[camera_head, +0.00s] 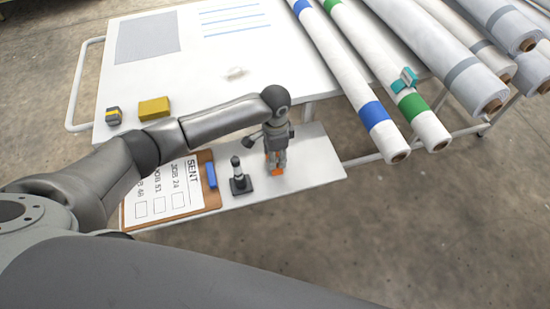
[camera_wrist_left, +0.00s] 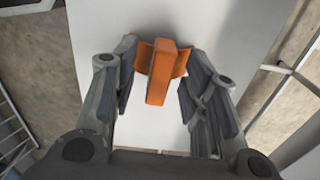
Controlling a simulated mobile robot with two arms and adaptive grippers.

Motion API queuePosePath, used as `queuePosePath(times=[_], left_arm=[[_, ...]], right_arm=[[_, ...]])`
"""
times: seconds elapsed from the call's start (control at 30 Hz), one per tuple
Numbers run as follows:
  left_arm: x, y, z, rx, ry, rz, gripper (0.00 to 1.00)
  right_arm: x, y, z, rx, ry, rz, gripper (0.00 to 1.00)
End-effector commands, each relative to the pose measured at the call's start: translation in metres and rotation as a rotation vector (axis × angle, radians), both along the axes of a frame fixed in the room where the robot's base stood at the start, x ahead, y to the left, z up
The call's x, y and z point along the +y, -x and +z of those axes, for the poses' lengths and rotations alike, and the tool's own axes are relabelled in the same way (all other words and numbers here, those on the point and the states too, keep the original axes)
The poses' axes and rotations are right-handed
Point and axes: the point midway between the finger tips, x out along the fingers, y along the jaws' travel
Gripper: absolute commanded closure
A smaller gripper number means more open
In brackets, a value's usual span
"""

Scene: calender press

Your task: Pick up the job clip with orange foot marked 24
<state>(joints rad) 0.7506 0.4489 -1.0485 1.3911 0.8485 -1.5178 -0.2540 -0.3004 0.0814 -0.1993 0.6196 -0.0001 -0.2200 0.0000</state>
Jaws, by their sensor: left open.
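The orange-footed clip (camera_head: 277,172) stands on the white lower shelf (camera_head: 315,160) of the cart, below my left gripper (camera_head: 276,163). In the left wrist view the orange clip (camera_wrist_left: 161,74) shows as an upright block with a curved piece behind it. My left gripper (camera_wrist_left: 158,95) is open there, with one finger on each side of the clip and a gap on both sides. No marking on the clip can be read. My right gripper is not in view.
A black-based stand (camera_head: 239,182), a blue pen-like item (camera_head: 211,175) and a clipboard (camera_head: 215,197) lie left of the clip. A yellow block (camera_head: 154,108) sits on the upper table. Rolls with blue and green bands, one carrying a teal clip (camera_head: 404,80), lie to the right.

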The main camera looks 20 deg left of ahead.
Motion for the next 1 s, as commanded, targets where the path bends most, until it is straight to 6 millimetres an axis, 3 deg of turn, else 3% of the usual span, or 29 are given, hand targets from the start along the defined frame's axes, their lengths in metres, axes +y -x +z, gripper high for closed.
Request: queuePosePath(times=[0.27,0.6,1.0], left_arm=[[-0.0001,0.0001,-0.0040,0.000,0.000,-0.001,0.59],[-0.0001,0.0000,-0.0035,0.000,0.000,0.000,1.00],[-0.0003,-0.0007,0.0018,-0.002,0.001,0.000,1.00]], right_arm=[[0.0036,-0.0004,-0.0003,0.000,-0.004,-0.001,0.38],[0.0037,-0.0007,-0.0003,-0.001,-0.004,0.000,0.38],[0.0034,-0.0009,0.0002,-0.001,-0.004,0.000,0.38]])
